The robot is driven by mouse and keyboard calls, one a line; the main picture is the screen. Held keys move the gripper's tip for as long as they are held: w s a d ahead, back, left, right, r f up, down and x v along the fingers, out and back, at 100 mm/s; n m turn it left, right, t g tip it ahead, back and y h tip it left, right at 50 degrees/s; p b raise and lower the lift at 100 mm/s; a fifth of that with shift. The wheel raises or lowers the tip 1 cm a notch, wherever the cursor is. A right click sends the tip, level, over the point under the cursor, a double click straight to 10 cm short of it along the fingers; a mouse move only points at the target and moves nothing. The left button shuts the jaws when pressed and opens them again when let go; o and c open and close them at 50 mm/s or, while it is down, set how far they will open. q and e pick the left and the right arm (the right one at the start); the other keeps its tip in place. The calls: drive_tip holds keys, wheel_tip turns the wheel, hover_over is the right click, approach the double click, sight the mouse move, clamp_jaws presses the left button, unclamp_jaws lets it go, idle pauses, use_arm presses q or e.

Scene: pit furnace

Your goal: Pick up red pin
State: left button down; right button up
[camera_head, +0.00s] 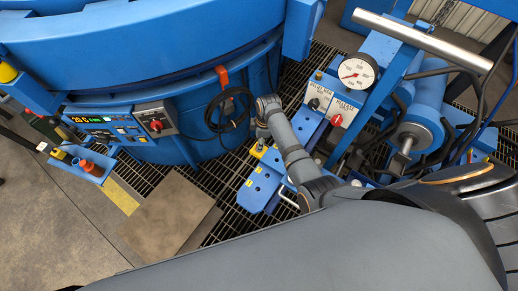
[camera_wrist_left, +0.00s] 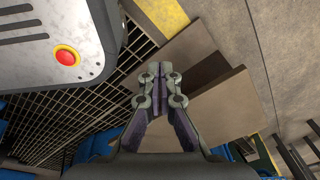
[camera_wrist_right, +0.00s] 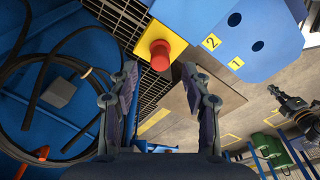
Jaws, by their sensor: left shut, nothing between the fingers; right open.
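In the right wrist view a short red pin (camera_wrist_right: 159,55) stands on a yellow square (camera_wrist_right: 162,38) at the edge of a blue plate (camera_wrist_right: 240,45) marked 1 and 2. My right gripper (camera_wrist_right: 160,75) is open and empty, its fingertips either side of the pin in the picture. I cannot tell how far beyond the tips it is. In the head view the blue plate (camera_head: 262,183) lies below my grey wrist, and the pin cannot be made out there. My left gripper (camera_wrist_left: 158,76) is shut and empty, above grating and brown plates, out of the head view.
A blue furnace (camera_head: 130,55) with a coiled black cable (camera_head: 228,112) stands beside the plate. A gauge (camera_head: 357,71) and valve panel are at right. A grey box with a red button (camera_wrist_left: 67,57) is near my left gripper. Open floor (camera_head: 50,240) lies at left.

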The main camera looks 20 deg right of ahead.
wheel_tip(320, 180, down, 3)
drive_tip(key=shift+f, duration=0.3)
use_arm(q)
drive_tip(key=shift+s+f, duration=0.4)
drive_tip(key=shift+s, duration=0.4)
use_arm(e)
drive_tip(key=shift+a+r, duration=0.1)
clamp_jaws()
